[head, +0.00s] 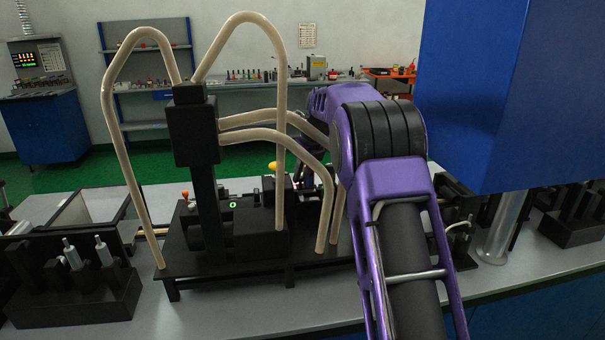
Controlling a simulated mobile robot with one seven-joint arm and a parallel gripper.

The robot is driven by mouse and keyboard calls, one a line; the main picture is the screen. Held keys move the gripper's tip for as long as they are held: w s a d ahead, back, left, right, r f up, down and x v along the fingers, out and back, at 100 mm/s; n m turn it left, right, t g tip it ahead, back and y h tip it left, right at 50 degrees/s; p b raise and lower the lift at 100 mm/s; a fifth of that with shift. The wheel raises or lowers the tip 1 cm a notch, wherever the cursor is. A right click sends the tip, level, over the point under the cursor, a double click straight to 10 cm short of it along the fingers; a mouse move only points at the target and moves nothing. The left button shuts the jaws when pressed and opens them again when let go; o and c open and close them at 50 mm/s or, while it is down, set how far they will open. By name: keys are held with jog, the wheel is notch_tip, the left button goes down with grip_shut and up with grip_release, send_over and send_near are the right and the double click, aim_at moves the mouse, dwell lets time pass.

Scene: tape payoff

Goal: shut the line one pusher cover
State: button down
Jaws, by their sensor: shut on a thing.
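My purple arm reaches from the lower right over the bench and bends down behind the black machine. My gripper (299,174) shows only in part, small and dark, between the beige hoses and my arm. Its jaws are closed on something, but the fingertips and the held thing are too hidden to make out. A small yellow part (272,167) shows just left of it. I cannot pick out the line one pusher cover or tell how far it is open.
Beige hoses (120,140) arch around the machine's black post (207,205). A black block with metal fittings (75,290) stands at the lower left. The grey bench front (230,320) is bare.

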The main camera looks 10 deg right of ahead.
dwell(0.8)
jog(key=d+p, duration=0.2)
jog(key=d, duration=0.3)
jog(key=c, duration=1)
grip_release()
jog(key=shift+d, duration=0.1)
jog(key=p+v, duration=0.1)
jog(key=v, duration=1.6)
jog(key=shift+s+r, duration=0.2)
